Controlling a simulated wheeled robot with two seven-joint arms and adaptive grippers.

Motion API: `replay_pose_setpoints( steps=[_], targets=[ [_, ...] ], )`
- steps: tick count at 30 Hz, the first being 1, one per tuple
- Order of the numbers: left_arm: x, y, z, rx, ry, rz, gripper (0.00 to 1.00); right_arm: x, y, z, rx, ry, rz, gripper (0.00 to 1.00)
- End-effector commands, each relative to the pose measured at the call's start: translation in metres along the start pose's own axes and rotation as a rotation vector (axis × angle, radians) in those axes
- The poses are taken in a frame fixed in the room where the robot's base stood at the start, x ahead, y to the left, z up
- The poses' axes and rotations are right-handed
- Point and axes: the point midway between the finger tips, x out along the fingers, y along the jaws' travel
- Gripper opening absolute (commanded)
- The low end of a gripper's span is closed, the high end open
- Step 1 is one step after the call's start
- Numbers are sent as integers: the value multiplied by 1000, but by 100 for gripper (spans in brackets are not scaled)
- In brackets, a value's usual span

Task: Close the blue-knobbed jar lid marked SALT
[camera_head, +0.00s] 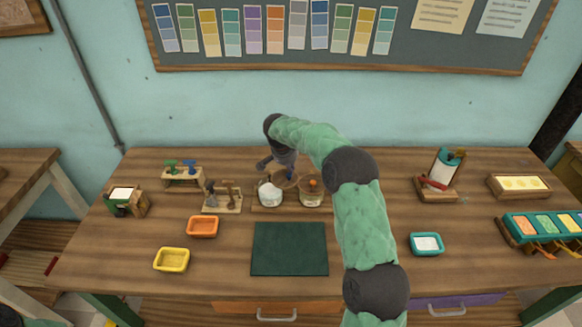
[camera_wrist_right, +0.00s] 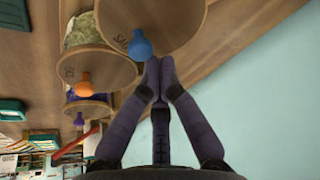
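The blue knob (camera_wrist_right: 140,46) sits on a round wooden lid (camera_wrist_right: 168,14) with SALT lettering, in the right wrist view. In the head view, an open jar with white contents (camera_head: 270,194) stands at the table's middle, with a brown lid (camera_head: 287,181) raised behind it. My right gripper (camera_wrist_right: 154,72) has its fingertips together, right beside the blue knob. I cannot tell whether they touch it. In the head view, the right gripper (camera_head: 278,163) is small and partly hidden by its own wrist. My left gripper is not in view.
An orange-knobbed jar (camera_head: 312,194) stands close on the right. A wooden tool rack (camera_head: 222,198) is to the left. A dark green mat (camera_head: 289,249) lies in front. Orange (camera_head: 202,227), yellow (camera_head: 171,260) and teal (camera_head: 427,244) trays lie around it.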

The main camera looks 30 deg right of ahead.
Motion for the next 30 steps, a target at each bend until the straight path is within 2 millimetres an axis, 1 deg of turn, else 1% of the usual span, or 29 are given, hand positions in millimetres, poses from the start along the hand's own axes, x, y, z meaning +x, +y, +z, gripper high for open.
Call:
replay_pose_setpoints(
  steps=[1,3,10,24,28,30],
  targets=[
    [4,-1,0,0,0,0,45,0,0,5,40,0,15,0],
    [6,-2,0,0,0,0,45,-2,0,9,104,0,37,0],
    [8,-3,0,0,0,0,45,-9,-2,24,307,0,114,0],
    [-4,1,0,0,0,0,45,-20,-13,50,694,-1,256,0],
    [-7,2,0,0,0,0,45,-22,-17,55,767,-2,282,0],
    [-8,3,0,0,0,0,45,-22,-18,57,763,-2,280,0]
  ],
)
